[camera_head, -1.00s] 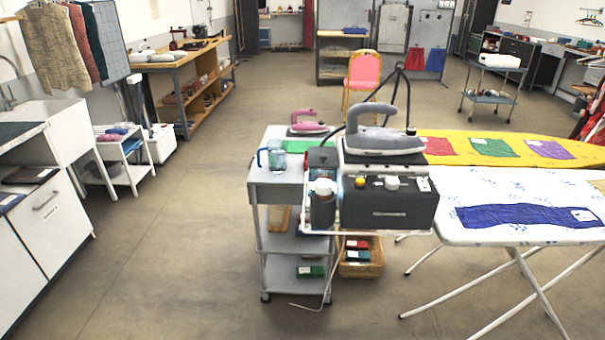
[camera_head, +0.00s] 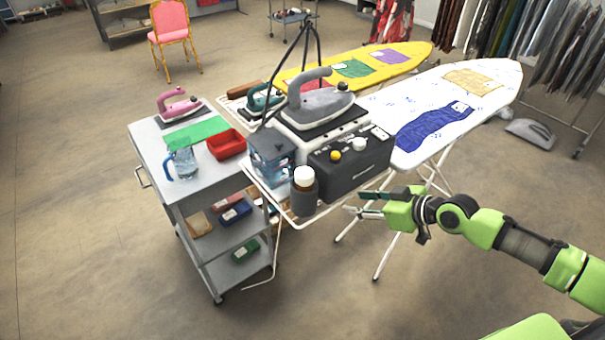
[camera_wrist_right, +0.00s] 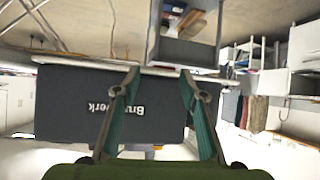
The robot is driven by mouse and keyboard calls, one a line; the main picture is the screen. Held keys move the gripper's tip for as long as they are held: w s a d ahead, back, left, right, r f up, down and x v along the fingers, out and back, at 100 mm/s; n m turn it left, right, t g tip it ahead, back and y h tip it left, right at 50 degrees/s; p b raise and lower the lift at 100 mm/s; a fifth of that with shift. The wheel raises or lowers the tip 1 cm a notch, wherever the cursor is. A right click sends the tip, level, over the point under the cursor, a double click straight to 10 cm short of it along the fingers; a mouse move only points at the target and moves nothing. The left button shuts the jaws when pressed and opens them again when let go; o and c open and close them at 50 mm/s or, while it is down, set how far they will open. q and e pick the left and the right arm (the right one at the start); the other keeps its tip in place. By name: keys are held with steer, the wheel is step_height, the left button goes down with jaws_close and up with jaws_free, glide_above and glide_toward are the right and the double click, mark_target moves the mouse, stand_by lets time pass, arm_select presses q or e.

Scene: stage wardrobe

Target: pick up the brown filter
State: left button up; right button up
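I cannot clearly identify the brown filter. A brown block (camera_head: 245,88) lies behind the green iron at the near end of the yellow ironing board. A tan-brown flat piece (camera_head: 198,223) lies on the middle shelf of the grey cart, and a brownish item (camera_wrist_right: 191,20) shows small in the right wrist view. My left gripper is not in view.
The steam station (camera_head: 350,158) with a grey iron (camera_head: 318,103) sits between the cart (camera_head: 150,150) and white ironing board (camera_head: 480,90). A white-capped bottle (camera_head: 304,178) stands in its side holder. The cart holds a jug (camera_head: 183,164) and red tray (camera_head: 226,144). The left floor is clear.

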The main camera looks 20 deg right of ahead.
step_height(320, 180, up, 10)
steer(key=s+a+n+y, duration=0.1)
steer(key=a, duration=0.1)
steer(key=n+g+y+p, duration=0.1)
steer(key=y+p, duration=0.1)
glide_toward(307, 173)
steer(key=x, duration=0.2)
steer(key=p+x, duration=0.2)
steer(key=x, duration=0.1)
steer(key=shift+w+a+r, duration=0.15)
steer(key=shift+w+a, duration=0.15)
steer(key=shift+a, duration=0.05)
steer(key=shift+w+a+p, duration=0.15)
steer(key=shift+a+p, duration=0.05)
steer(key=shift+p, duration=0.2)
steer(key=p+x, duration=0.1)
steer(key=x, duration=0.1)
steer(key=p+x, duration=0.1)
steer(key=x, duration=0.1)
steer(key=shift+d+f, duration=0.15)
steer(key=shift+f, duration=0.2)
steer(key=shift+w+a+f, duration=0.2)
steer(key=shift+f, duration=0.05)
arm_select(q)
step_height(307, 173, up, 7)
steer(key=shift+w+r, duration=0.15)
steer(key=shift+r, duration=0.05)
arm_select(e)
steer(key=shift+s, duration=0.1)
steer(key=shift+c, duration=0.4)
